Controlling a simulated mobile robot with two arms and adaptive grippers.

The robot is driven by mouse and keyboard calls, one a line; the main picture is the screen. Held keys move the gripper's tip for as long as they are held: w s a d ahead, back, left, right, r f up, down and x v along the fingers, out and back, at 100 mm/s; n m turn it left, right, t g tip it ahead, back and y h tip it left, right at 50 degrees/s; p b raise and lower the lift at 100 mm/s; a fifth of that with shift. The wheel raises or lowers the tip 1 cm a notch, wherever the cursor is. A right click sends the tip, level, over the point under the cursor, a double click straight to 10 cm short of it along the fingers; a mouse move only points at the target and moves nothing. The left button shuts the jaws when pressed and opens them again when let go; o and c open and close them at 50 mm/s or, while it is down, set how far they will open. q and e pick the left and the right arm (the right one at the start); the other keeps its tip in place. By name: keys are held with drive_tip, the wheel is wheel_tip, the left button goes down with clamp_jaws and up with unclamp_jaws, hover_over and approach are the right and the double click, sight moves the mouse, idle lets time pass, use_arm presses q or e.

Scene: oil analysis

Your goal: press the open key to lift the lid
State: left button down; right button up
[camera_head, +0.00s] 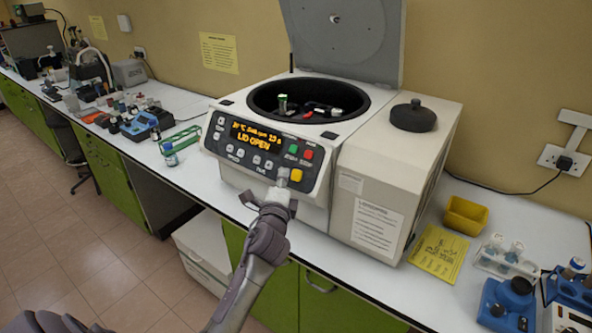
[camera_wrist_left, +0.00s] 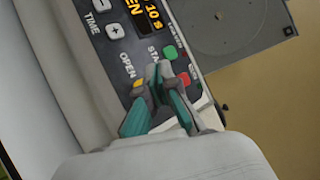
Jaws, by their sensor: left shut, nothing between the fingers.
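The centrifuge (camera_head: 335,150) stands on the bench with its lid (camera_head: 345,35) raised upright, the round chamber uncovered. Its display (camera_head: 253,135) reads "LID OPEN". The yellow open key (camera_head: 296,175) is at the lower right of the dark control panel. My left gripper (camera_head: 282,179) is shut and empty, its tips close to the panel just left of that key. In the left wrist view the fingertips (camera_wrist_left: 160,74) are beside the yellow key (camera_wrist_left: 137,83), partly covering it; I cannot tell whether they touch it. My right gripper is not in view.
Green (camera_head: 293,149) and red (camera_head: 308,154) keys sit just above the yellow one. A black round knobbed part (camera_head: 413,116) rests on the centrifuge's right top. A yellow tray (camera_head: 465,216) and tube racks stand to the right. A green rack (camera_head: 180,138) stands left.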

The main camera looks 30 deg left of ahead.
use_arm(q)
drive_tip(key=shift+s+r+p, duration=0.5)
drive_tip(key=shift+s+r, duration=0.05)
drive_tip(key=shift+s, duration=0.3)
drive_tip(key=shift+f, duration=0.1)
